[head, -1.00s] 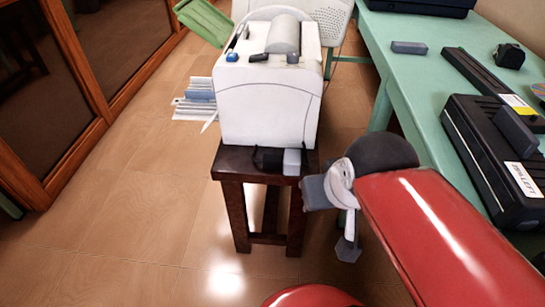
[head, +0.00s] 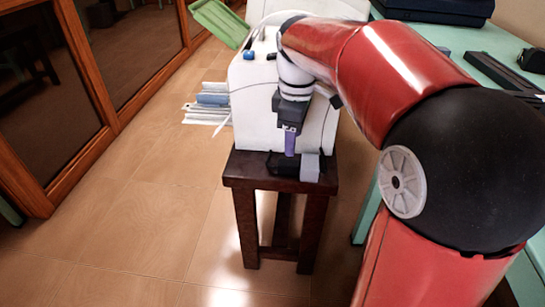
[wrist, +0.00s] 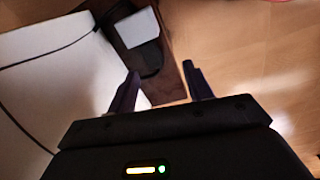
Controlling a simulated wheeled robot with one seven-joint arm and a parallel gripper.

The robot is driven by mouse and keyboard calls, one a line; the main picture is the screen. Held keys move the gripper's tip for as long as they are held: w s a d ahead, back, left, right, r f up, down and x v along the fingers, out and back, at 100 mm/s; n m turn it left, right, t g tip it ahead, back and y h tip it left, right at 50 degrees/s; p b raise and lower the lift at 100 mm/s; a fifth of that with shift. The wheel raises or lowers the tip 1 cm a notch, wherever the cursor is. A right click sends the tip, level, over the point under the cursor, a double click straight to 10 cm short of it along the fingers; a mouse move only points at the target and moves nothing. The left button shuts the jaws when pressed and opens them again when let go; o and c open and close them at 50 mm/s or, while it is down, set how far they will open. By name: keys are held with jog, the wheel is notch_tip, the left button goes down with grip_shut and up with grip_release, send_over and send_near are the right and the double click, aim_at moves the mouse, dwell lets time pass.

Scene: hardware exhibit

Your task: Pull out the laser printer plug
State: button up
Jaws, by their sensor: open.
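The laser printer (head: 250,105) is a white box standing on a dark wooden stool (head: 240,180). At the stool's front edge, a pale grey block (head: 310,168), which looks like the plug, sits beside a low black piece (head: 281,166). In the wrist view the pale block (wrist: 136,28) and black piece (wrist: 151,58) lie beyond the fingertips, near the printer's white side (wrist: 50,70). My gripper (head: 290,152) points down in front of the printer, just left of and above the block. In the wrist view my gripper (wrist: 161,72) is open, with nothing between its fingers.
A thin dark cable (wrist: 50,57) runs across the printer's side. A green table (head: 480,42) with black devices stands at the right. Papers (head: 208,102) lie on the floor to the left, and wooden-framed doors (head: 110,60) line that side. The floor in front is clear.

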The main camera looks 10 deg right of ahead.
aim_at(286, 162)
jog(key=w+f, duration=0.1)
jog(key=w+n, duration=0.1)
jog(key=shift+w+a+f+n+g, duration=0.2)
jog(key=shift+w+f+n+g, duration=0.1)
jog(key=shift+w+f, duration=0.25)
jog(key=shift+f, duration=0.05)
notch_tip(286, 162, down, 7)
jog(key=shift+f+b, duration=0.2)
jog(key=shift+b, duration=0.7)
grip_shut()
